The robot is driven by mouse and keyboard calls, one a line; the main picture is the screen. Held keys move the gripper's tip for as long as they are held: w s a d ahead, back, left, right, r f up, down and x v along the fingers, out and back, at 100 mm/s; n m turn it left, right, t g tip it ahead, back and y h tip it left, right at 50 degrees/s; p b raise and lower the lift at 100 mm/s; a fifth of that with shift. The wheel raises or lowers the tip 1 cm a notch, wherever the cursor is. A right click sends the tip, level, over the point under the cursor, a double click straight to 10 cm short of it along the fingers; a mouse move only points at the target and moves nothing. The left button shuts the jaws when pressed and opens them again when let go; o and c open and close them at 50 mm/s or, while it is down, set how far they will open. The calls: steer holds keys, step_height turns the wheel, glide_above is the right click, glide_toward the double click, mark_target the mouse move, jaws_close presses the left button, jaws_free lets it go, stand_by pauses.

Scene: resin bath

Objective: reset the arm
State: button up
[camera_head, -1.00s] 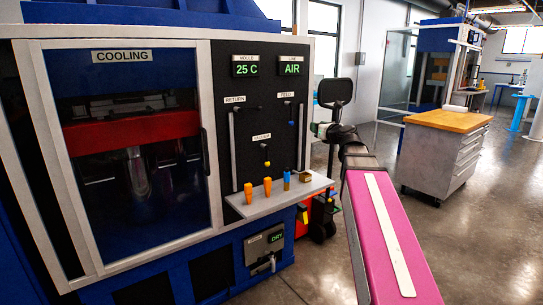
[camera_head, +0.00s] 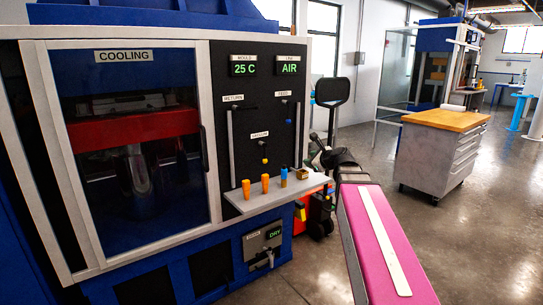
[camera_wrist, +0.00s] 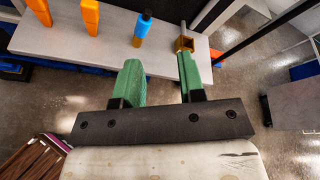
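My gripper (camera_wrist: 157,66) shows in the wrist view with its two green fingers apart and nothing between them. The fingers point toward the pale shelf (camera_wrist: 100,48). A brass-coloured fitting (camera_wrist: 184,44) appears by the tip of the right finger; I cannot tell whether they touch. A blue bottle-like piece (camera_wrist: 142,29) and orange pieces (camera_wrist: 90,17) stand on the shelf farther left. In the head view, my pink arm reaches toward the shelf's right end, and my fingers cannot be made out clearly there.
The blue press (camera_head: 60,275) has a closed "COOLING" window (camera_head: 125,130). Its panel shows MOULD 25 C (camera_head: 243,69), AIR (camera_head: 289,69) and DRY (camera_head: 273,234). A pallet-jack-like machine (camera_head: 319,212) stands beside it. A wood-topped drawer cart (camera_head: 438,160) stands right, with open floor around it.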

steer(key=s+d+f+n+g+h, duration=0.1)
steer(key=s+f+n+g+h, duration=0.1)
steer(key=s+f+n+g, duration=0.2)
steer(key=s+d+f+n+g+h, duration=0.1)
steer(key=s+f+n+g, duration=0.3)
steer(key=s+f+n, duration=0.6)
steer(key=s+f+n+g+h, duration=0.4)
steer(key=s+f+n, duration=0.4)
steer(key=f, duration=1.3)
steer(key=shift+d+n, duration=0.4)
steer(key=shift+n, duration=0.3)
